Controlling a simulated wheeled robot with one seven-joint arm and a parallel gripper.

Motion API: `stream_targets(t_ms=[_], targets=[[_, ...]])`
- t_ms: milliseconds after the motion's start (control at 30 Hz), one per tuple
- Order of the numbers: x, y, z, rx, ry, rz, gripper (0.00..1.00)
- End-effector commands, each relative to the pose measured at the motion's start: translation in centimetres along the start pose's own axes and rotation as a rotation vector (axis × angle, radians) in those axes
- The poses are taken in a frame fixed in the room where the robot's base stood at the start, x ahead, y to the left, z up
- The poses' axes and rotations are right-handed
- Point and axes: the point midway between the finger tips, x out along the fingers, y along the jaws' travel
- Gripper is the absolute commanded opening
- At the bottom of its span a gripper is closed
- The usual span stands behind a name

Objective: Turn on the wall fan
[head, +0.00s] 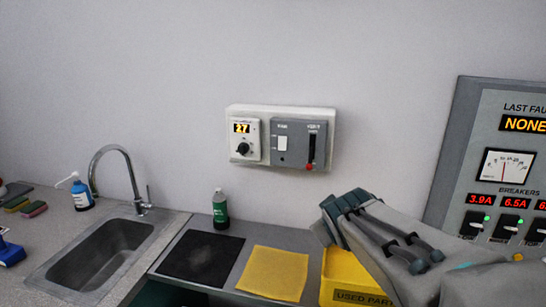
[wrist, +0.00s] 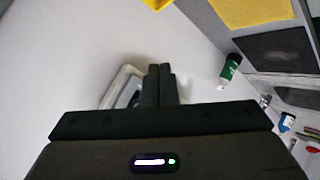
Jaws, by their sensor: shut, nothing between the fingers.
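A wall control panel (head: 321,119) is mounted on the grey wall in the head view. Its left half is a white unit (head: 240,153) with a display reading 27 and a black knob (head: 243,148). Its right half is a grey unit (head: 293,157) with a white rocker switch (head: 283,143) under a small label, apparently "FAN", and a black slot with a red handle (head: 309,167) at its bottom. No fan is in view. My gripper (wrist: 158,70) is shut and empty in the wrist view, in front of the panel (wrist: 117,84), hiding much of it. Contact cannot be told.
A sink (head: 105,255) with a faucet, a green bottle (head: 220,210), a black mat (head: 200,256) and a yellow cloth (head: 273,274) are below the panel. A yellow bin (head: 345,280) and a breaker cabinet (head: 461,130) stand at right. The wall around the panel is clear.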

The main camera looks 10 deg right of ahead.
Motion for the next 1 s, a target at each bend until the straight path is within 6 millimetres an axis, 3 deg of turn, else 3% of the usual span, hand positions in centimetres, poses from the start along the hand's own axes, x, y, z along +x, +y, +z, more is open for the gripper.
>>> stream_targets(t_ms=[33, 200, 400, 700, 1000], targets=[[1.5, 1.2, -1.4, -0.077, 0.062, 0.04, 0.0], [4.4, 4.1, -7.2, -0.38, 0.315, 0.145, 0.0], [6.5, 4.4, -11.8, -0.705, 0.597, 0.192, 0.0], [7.0, 3.1, -13.6, -0.939, 0.838, 0.187, 0.0], [6.9, 3.0, -13.7, -0.955, 0.857, 0.184, 0.0]])
